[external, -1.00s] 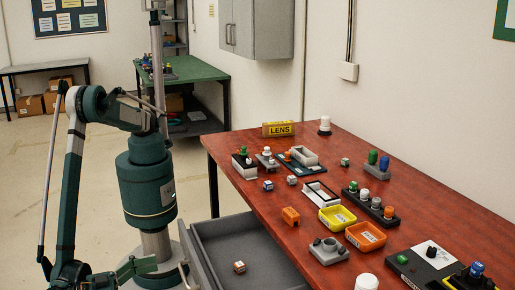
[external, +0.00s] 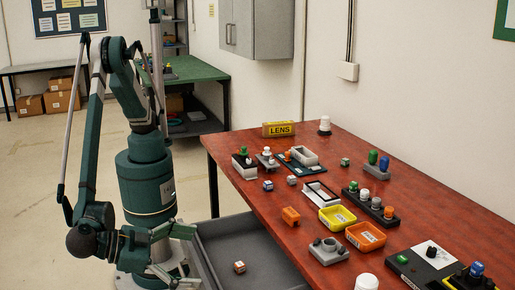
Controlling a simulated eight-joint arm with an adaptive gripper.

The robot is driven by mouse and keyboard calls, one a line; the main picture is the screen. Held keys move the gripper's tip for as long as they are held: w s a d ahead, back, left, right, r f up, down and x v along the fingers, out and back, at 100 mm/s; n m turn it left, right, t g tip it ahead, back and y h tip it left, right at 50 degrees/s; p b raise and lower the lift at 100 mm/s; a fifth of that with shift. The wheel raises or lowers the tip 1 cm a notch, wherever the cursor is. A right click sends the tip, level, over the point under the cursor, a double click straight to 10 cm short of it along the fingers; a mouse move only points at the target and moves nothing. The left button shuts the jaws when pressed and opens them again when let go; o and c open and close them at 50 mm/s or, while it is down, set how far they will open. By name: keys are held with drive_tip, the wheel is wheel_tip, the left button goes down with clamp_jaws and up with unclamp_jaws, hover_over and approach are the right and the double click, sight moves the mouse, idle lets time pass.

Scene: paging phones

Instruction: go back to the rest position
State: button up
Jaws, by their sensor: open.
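My gripper (external: 182,255) is at the lower left, beside the foot of my arm's column and left of the open grey drawer. Its fingers point right and are apart, with nothing seen between them. My forearm hangs down from a raised elbow to the dark round wrist. The gripper is well clear of the red-brown table (external: 262,205) and of the things on it.
The grey drawer (external: 215,262) stands open under the table, with a small cube (external: 240,267) in it. On the table are a yellow tray (external: 337,220), an orange tray (external: 366,236), a LENS block (external: 279,129) and several small parts.

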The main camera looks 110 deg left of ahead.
drive_tip(key=w+a+r+m+g+h, duration=0.1)
drive_tip(key=w+a+r, duration=0.3)
drive_tip(key=a, duration=0.6)
drive_tip(key=w+a+r+m+g, duration=0.1)
drive_tip(key=w+a+r+g, duration=0.1)
drive_tip(key=a+r, duration=0.6)
drive_tip(key=s+a+r+m+g+h, duration=0.1)
drive_tip(key=a+r, duration=0.2)
drive_tip(key=a, duration=0.7)
drive_tip(key=s+a+r+m+h, duration=0.1)
drive_tip(key=s+a+r+h, duration=0.15)
drive_tip(key=a, duration=0.75)
drive_tip(key=s+a+r+g+h+p, duration=0.1)
drive_tip(key=s+a+r, duration=0.1)
drive_tip(key=s+a, duration=0.5)
drive_tip(key=s+a+r+h, duration=0.15)
drive_tip(key=s+a, duration=0.35)
drive_tip(key=a, duration=0.5)
drive_tip(key=s+a+f+t+h, duration=0.1)
drive_tip(key=s+a, duration=0.3)
drive_tip(key=s, duration=0.4)
drive_tip(key=s+a+f+m+h+p, duration=0.1)
drive_tip(key=s+a, duration=0.3)
drive_tip(key=s, duration=0.4)
drive_tip(key=shift+a+f+t, duration=0.25)
drive_tip(key=shift+a+t, duration=0.05)
drive_tip(key=shift+t, duration=0.1)
